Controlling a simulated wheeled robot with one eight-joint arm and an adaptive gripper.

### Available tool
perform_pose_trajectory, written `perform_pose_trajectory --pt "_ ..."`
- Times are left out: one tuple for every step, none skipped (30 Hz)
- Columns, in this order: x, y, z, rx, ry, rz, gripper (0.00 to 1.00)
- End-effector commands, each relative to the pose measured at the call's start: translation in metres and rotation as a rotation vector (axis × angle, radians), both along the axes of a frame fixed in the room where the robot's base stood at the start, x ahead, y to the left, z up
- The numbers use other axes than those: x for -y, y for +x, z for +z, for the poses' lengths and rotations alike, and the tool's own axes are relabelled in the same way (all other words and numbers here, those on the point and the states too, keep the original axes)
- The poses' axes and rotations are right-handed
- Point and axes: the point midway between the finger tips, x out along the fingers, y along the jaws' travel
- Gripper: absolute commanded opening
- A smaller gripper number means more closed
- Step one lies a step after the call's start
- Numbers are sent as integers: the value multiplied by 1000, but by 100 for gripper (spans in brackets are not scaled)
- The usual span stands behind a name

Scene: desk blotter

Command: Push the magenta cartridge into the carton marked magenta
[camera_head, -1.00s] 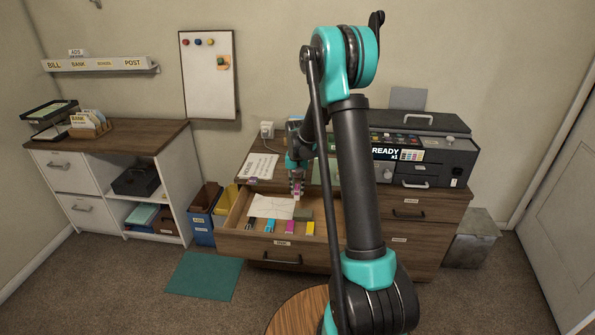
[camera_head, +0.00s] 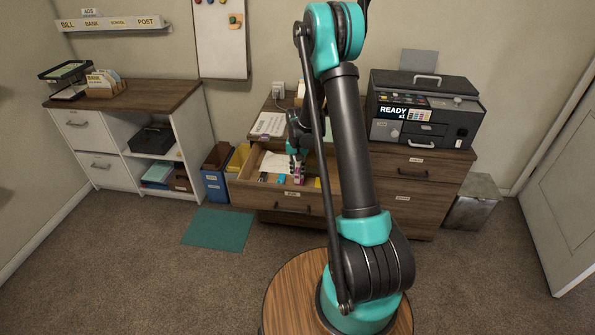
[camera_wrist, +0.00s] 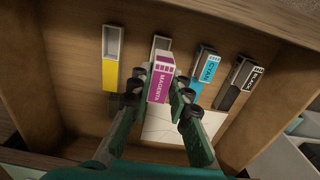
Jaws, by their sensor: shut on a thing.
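My gripper (camera_wrist: 160,96) is shut on the magenta cartridge (camera_wrist: 158,82), which has a white label reading MAGENTA. In the head view my gripper (camera_head: 297,165) is down at the open drawer (camera_head: 286,198), with pink (camera_head: 299,179) showing below it. The light open end of a carton (camera_wrist: 161,42) shows just beyond the cartridge in the wrist view. The cartridge hides the rest of that carton, including any marking. I cannot tell whether the cartridge is partly inside it.
A yellow carton (camera_wrist: 110,75) lies to the left in the drawer. A cyan one (camera_wrist: 204,70) and a black one (camera_wrist: 240,80) lie to the right. White paper (camera_wrist: 165,124) lies under my fingers. The printer (camera_head: 425,110) stands on the cabinet.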

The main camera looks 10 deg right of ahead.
Motion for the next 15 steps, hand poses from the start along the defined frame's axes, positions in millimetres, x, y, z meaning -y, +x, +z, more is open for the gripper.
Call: perform_pose_trajectory --pt "0 0 -4 0 0 0 0" --pt "0 0 -6 0 0 0 0" --pt "0 0 -10 0 0 0 0" --pt "0 0 -12 0 0 0 0" --pt "0 0 -15 0 0 0 0" --pt "0 0 -19 0 0 0 0" --pt "0 0 -21 0 0 0 0" --pt "0 0 -24 0 0 0 0" --pt "0 0 -28 0 0 0 0" --pt "0 0 -30 0 0 0 0" --pt "0 0 -33 0 0 0 0" --pt "0 0 -36 0 0 0 0" --pt "0 0 -38 0 0 0 0" --pt "0 0 -40 0 0 0 0" --pt "0 0 -43 0 0 0 0"
